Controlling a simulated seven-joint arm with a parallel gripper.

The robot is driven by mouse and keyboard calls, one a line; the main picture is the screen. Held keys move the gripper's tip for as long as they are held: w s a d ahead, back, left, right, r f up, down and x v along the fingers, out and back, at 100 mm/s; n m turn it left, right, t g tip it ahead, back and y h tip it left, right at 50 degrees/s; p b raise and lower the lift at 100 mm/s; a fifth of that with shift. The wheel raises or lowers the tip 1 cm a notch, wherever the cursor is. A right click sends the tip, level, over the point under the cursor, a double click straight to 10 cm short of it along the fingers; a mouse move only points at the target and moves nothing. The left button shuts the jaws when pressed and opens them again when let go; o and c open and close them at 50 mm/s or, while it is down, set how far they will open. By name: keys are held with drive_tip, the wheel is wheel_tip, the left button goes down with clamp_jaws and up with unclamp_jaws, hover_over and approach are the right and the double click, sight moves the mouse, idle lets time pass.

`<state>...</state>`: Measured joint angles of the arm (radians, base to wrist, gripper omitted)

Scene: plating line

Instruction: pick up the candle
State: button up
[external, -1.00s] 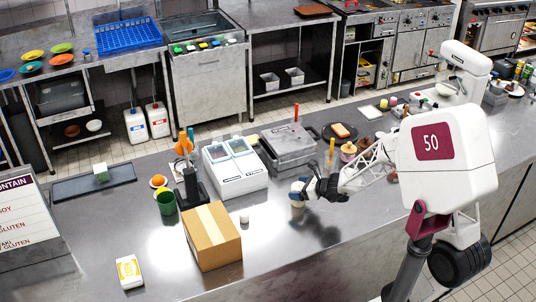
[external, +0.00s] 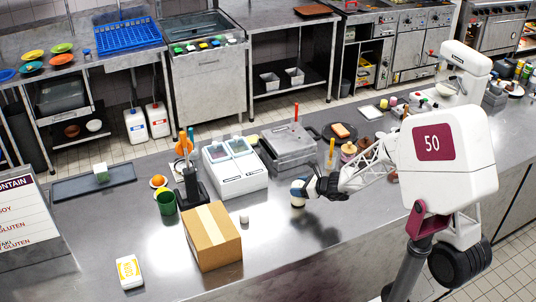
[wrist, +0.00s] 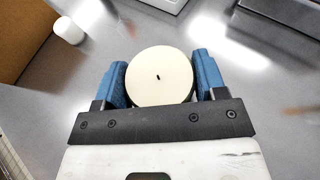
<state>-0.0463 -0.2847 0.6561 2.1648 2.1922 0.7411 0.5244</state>
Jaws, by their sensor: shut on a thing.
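The candle (wrist: 158,75) is a cream-white round cylinder with a small dark wick in its top. In the wrist view it sits between the two blue fingers of my gripper (wrist: 160,85), which are shut on its sides. In the external view the candle (external: 297,201) shows as a small pale shape below my gripper (external: 300,188), over the steel counter. I cannot tell whether its base touches the counter.
A small white cylinder (wrist: 69,31) stands beside a cardboard box (external: 212,236) to the left. A white two-lidded unit (external: 235,166) and a grey lidded container (external: 288,146) stand behind my gripper. The counter (external: 290,240) in front is clear.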

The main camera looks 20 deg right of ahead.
drive_tip(key=shift+r, duration=0.5)
wheel_tip(320, 180, up, 2)
drive_tip(key=shift+r, duration=0.1)
drive_tip(key=s+d+r, duration=0.1)
drive_tip(key=s+d, duration=0.2)
drive_tip(key=s, duration=1.2)
drive_tip(key=shift+s, duration=0.35)
drive_tip(key=shift+d, duration=0.1)
drive_tip(key=shift+r, duration=0.15)
